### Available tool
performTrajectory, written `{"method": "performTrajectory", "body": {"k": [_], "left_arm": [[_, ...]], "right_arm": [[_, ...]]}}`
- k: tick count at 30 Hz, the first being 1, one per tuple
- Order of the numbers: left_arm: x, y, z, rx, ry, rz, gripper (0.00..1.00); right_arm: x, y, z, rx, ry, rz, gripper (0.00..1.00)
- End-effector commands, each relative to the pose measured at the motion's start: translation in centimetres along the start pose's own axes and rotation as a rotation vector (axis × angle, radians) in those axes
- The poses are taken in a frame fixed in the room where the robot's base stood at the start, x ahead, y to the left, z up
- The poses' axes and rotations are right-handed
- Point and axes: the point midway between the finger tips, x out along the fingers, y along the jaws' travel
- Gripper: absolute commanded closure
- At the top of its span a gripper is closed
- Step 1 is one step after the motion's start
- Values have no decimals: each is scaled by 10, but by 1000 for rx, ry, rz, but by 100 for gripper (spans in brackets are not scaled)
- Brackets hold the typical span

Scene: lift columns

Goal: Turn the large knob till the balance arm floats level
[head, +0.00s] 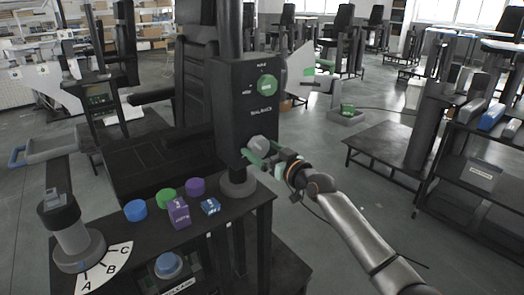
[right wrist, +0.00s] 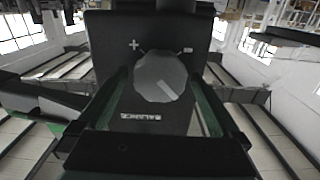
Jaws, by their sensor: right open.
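The large grey knob (head: 262,146) sits low on the front of a black upright box (head: 230,110). In the right wrist view the knob (right wrist: 160,78) has a pale pointer line slanting to the lower right, with plus and minus marks and an upside-down BALANCE label around it. My right gripper (head: 262,161) is open at the knob; its green fingers (right wrist: 160,88) stand on either side of it. I cannot tell whether they touch it. A white panel with a green mark (head: 303,62) stands right of the box; I cannot tell clearly which part is the balance arm. My left gripper is out of view.
A smaller green knob (head: 267,85) is higher on the box. The black table (head: 120,240) holds blue, green and purple pieces, and a lever dial (head: 108,265) marked A, B, C. A dark bench (head: 385,160) stands to the right, with open floor between.

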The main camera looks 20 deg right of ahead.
Motion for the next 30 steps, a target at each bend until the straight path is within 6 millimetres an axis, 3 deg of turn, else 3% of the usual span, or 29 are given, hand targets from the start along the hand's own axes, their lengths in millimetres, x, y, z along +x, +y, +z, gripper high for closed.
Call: {"method": "performTrajectory", "body": {"k": [10, 30], "left_arm": [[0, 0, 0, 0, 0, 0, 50], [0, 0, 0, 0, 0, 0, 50]], "right_arm": [[3, 0, 0, 0, -1, 0, 0], [3, 0, 0, 1, -1, 0, 74]]}}
